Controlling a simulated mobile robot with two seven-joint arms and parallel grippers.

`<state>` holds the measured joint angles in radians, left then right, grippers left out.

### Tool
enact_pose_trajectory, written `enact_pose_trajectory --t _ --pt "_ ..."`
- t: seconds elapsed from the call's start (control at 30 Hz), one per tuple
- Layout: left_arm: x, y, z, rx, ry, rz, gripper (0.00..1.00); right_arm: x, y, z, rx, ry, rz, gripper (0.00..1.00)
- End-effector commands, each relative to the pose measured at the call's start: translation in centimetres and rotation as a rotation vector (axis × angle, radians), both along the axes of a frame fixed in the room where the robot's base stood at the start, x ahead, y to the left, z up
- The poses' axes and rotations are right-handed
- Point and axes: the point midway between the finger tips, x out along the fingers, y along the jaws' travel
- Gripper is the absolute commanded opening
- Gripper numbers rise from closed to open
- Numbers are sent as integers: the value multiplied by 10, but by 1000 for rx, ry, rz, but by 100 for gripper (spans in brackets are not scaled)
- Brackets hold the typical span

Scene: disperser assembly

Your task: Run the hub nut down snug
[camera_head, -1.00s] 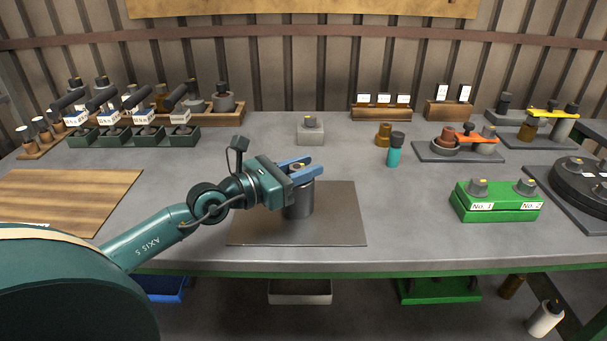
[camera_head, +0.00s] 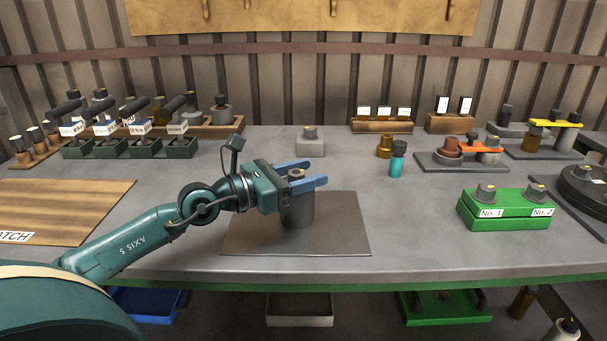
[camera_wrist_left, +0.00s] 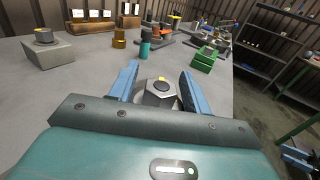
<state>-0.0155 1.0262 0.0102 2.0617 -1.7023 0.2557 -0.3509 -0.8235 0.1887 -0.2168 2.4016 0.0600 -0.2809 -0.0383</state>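The hub nut (camera_head: 297,173) is a grey hexagonal nut with a yellow mark, on top of a dark grey cylinder (camera_head: 298,208) that stands upright on the mat. In the left wrist view the nut (camera_wrist_left: 157,94) lies between the two blue fingers. My left gripper (camera_head: 309,173) reaches in from the left at the height of the nut. Its fingers are open, one on each side of the nut, with gaps visible. The thread below the nut is hidden. Blue and dark parts at the lower right edge of the left wrist view look like my right gripper (camera_wrist_left: 300,160), cut off and unclear.
A grey block with a nut (camera_head: 310,142) stands behind the mat (camera_head: 345,235). A teal bottle (camera_head: 397,166) and a brass part (camera_head: 384,147) stand to the right. A green No. 1/No. 2 block (camera_head: 505,210) is further right.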

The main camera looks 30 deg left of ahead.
Motion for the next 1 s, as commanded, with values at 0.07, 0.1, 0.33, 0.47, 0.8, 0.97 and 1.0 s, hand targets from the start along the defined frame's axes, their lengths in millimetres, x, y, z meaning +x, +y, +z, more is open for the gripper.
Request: enact_pose_trajectory --t 0.07,0.1,0.33,0.47,0.8,0.97,1.0 --pt "0 0 0 0 0 0 49 0 0 0 0 1 0 36" --pt "0 0 0 0 0 1 49 0 0 0 0 1 0 36" --pt "-3 2 -2 0 1 2 49 0 0 -3 -1 3 1 36" --pt "-11 8 -4 0 4 3 49 0 1 -10 -11 9 6 36" --pt "-46 26 -5 -1 4 1 49 4 10 -32 -50 15 42 36" --pt "-68 39 -3 -6 2 3 49 6 13 -35 -63 15 53 36" --pt "-74 42 -2 -4 1 4 49 7 13 -36 -67 16 55 36"
